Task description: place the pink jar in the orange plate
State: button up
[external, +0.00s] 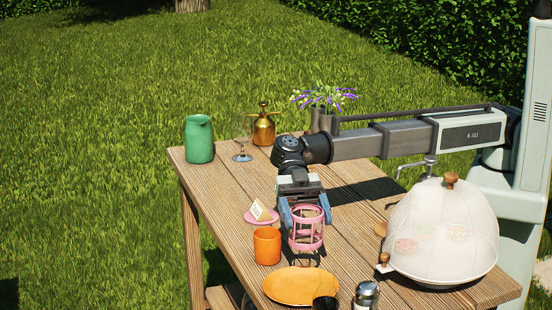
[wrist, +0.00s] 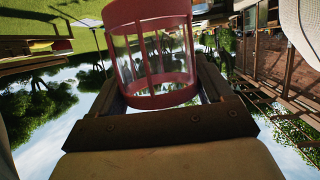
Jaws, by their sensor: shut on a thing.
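The pink jar (external: 307,229) is an openwork pink frame with clear walls. My gripper (external: 306,212) is shut on it, with a finger on either side. The jar looks upright in the external view, behind the orange plate; whether its base touches the table I cannot tell. In the wrist view the jar (wrist: 153,55) fills the upper middle, between the fingers. The orange plate (external: 290,287) lies flat at the front of the table, and a dark cup covers part of its right rim.
An orange cup (external: 267,246) stands left of the jar, close to it. A pink saucer (external: 251,217) holds a cheese wedge. A dark cup (external: 325,303) and a metal-lidded shaker (external: 366,295) stand by the plate's right side. A mesh food dome (external: 441,235) fills the right.

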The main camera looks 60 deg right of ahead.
jog(key=shift+w+a+r, duration=0.1)
jog(key=shift+w+a, duration=0.5)
jog(key=shift+a, duration=0.05)
jog(key=shift+w+a+f+m+t+y, duration=0.1)
jog(key=shift+w+f+m+t+y, duration=0.1)
jog(key=shift+f+m+t+y, duration=0.15)
send_over(296, 283)
jog(key=shift+f, duration=4.65)
jog(key=o, duration=1.2)
jog(key=shift+f, duration=0.15)
jog(key=v, duration=1.2)
jog(key=shift+r, duration=0.2)
